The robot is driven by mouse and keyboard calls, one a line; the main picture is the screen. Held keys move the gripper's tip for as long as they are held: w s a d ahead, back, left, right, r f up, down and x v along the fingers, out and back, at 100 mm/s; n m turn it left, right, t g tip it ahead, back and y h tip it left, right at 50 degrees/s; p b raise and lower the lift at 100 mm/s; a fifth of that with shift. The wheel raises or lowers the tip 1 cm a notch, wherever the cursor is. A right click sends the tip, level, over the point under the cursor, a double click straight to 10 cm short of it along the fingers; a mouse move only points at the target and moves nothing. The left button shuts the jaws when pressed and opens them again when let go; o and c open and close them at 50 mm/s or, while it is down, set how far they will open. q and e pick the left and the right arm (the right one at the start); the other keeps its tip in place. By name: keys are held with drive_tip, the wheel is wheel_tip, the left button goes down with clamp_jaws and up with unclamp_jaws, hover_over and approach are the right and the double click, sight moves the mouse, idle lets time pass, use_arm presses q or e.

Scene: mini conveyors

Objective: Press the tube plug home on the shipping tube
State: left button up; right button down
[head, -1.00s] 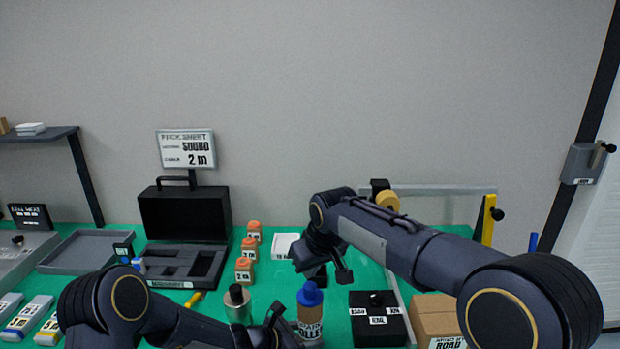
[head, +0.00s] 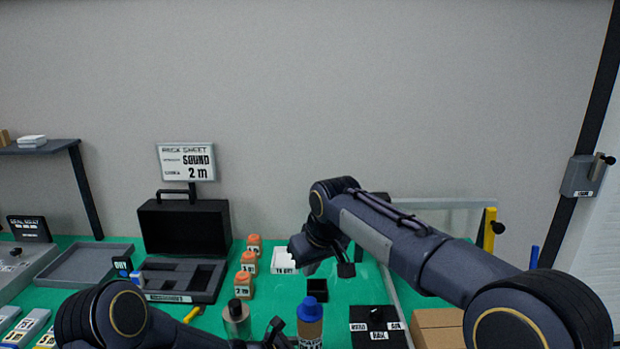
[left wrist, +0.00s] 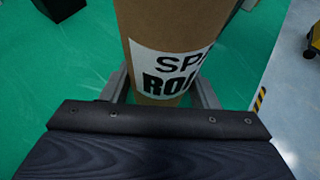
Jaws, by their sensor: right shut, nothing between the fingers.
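The shipping tube (head: 309,329) is a brown cardboard cylinder standing upright at the bottom edge of the head view. The blue tube plug (head: 310,309) sits on its top; I cannot tell how deep it is. In the left wrist view the tube (left wrist: 175,25) with a white label stands between my left gripper's fingers (left wrist: 162,90), which close on both sides of it. In the head view my left gripper (head: 275,334) is beside the tube's left side, partly cut off. My right gripper (head: 329,267) is shut and empty, above and behind the plug, apart from it.
A bottle with a dark cap (head: 237,317) stands left of the tube. A black box (head: 379,324) and a cardboard box (head: 437,335) are at right. An open black case (head: 185,228) and grey tray (head: 85,265) are at left.

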use_arm(q)
drive_tip(key=o, duration=0.5)
